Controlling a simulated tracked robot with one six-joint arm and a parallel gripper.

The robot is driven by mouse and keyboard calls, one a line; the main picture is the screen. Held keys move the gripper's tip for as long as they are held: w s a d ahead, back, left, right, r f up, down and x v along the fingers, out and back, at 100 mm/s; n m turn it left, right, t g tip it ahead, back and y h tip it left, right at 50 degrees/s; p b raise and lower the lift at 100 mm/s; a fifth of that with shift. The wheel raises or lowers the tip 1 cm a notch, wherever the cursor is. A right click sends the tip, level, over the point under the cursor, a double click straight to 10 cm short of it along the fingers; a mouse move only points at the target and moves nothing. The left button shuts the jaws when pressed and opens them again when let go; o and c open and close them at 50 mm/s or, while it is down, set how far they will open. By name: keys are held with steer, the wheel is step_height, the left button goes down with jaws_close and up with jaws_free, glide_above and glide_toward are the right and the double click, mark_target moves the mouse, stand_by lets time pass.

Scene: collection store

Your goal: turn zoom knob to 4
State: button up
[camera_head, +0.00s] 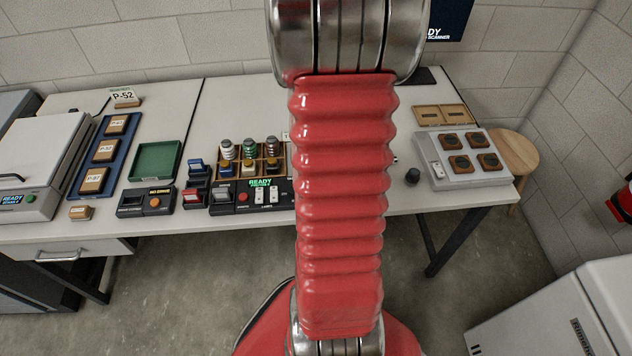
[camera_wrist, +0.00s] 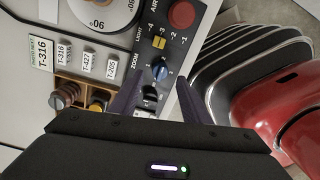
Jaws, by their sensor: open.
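A yellow control (camera_wrist: 159,43) sits above, near the word LIGHT and a scale from 1 to 4. In the head view my red arm covers the middle of the bench, and the knob and gripper are hidden.
A red button (camera_wrist: 181,14) marked AIR and a round dial (camera_wrist: 102,12) are on the panel. Labels such as T-316 (camera_wrist: 41,53) and a wooden rack (camera_wrist: 70,91) lie left. In the head view, a green tray (camera_head: 155,160) and a grey box (camera_head: 462,163) stand on the bench.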

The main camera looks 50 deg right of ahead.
steer(key=shift+f, duration=2.35)
steer(key=shift+c, duration=0.3)
steer(key=shift+a, duration=0.1)
steer(key=c, duration=1)
